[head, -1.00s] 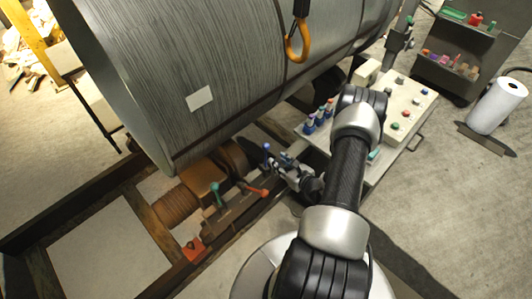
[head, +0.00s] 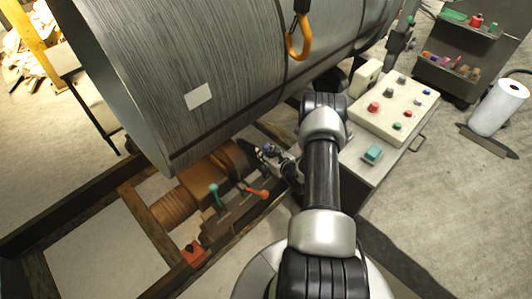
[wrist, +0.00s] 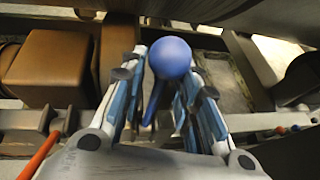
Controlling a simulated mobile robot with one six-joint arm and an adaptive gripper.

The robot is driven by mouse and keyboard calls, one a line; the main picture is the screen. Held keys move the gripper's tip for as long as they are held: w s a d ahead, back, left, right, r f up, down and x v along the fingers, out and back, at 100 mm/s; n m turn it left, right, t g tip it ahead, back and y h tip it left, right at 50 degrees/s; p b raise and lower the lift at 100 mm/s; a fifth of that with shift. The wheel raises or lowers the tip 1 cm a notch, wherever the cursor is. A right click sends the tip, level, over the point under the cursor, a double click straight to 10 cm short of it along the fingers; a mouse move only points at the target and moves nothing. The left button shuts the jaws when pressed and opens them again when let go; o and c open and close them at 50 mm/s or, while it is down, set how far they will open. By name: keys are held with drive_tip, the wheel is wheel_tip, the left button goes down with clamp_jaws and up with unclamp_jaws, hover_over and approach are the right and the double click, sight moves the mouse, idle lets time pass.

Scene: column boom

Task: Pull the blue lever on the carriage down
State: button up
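The blue lever (wrist: 170,57) has a round ball knob on a thin blue stem. In the wrist view it stands between the two fingers of my gripper (wrist: 168,62), with its knob near the fingertips. The fingers are spread, one on each side of the lever; I cannot tell whether either touches it. In the head view my gripper (head: 268,156) is at the carriage (head: 232,216), below the big grey roll, and mostly covers the blue lever.
A green lever (head: 214,190) and an orange-red lever (head: 258,192) stand left of my gripper on the carriage. The large grey roll (head: 220,70) hangs close above. A button panel (head: 395,108) is to the right. Dark frame beams surround the carriage.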

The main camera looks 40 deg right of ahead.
clamp_jaws()
